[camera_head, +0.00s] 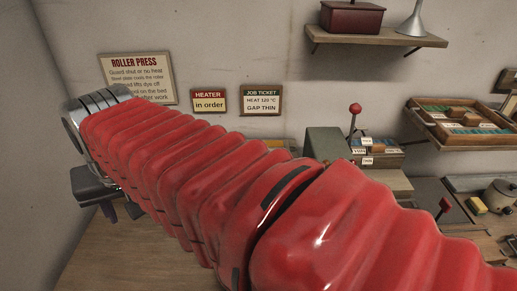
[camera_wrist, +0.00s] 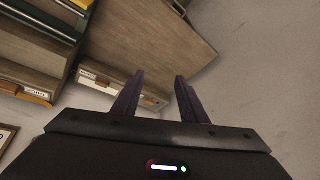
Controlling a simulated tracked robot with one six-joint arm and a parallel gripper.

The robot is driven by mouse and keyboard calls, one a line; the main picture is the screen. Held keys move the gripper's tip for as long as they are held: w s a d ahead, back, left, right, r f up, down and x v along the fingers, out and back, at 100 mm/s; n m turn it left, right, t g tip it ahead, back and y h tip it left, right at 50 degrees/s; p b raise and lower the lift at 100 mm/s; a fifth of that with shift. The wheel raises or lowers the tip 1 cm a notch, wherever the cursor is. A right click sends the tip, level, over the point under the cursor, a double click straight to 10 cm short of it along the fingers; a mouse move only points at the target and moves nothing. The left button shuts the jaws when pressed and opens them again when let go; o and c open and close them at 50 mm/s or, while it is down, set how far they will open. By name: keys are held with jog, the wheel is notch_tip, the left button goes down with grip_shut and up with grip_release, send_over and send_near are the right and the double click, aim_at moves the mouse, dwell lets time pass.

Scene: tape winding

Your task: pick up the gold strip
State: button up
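I cannot single out the gold strip for sure. In the wrist view an orange-yellow piece (camera_wrist: 32,98) shows at the left beside small white labels, too small to identify. In the head view a yellow edge (camera_head: 275,143) shows past my red-sleeved arm, mostly hidden. My gripper (camera_wrist: 159,76) has its two dark fingers apart, with nothing held between them. In the head view my gripper (camera_head: 121,212) is at the far left, by the wall and above the wooden surface, away from the yellow edge.
A grey-green machine (camera_head: 325,143) with a red-knobbed lever stands beyond my arm. A wall tray (camera_head: 460,140) holds coloured strips at the right. A pot (camera_head: 499,196) and a yellow block (camera_head: 477,206) stand at the far right. The wooden surface (camera_head: 110,255) at lower left is clear.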

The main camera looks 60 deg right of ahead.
jog(key=s+d+r+m+g, duration=0.1)
jog(key=d+r+m+g, duration=0.15)
jog(key=d+m, duration=0.95)
jog(key=s+d+r+m+g, duration=0.1)
jog(key=d+r+m, duration=0.3)
jog(key=d, duration=1.5)
jog(key=s+d+f+m+y, duration=0.1)
jog(key=s+d+f+m, duration=0.1)
jog(key=s+d+m, duration=0.5)
jog(key=d, duration=0.4)
jog(key=shift+s+m+g, duration=0.3)
jog(key=shift+m+g, duration=0.05)
jog(key=shift+m, duration=0.05)
jog(key=shift+f, duration=0.1)
jog(key=shift+a+f, duration=0.1)
jog(key=shift+f, duration=4.2)
jog(key=shift+w+f, duration=0.15)
jog(key=shift+f, duration=2.45)
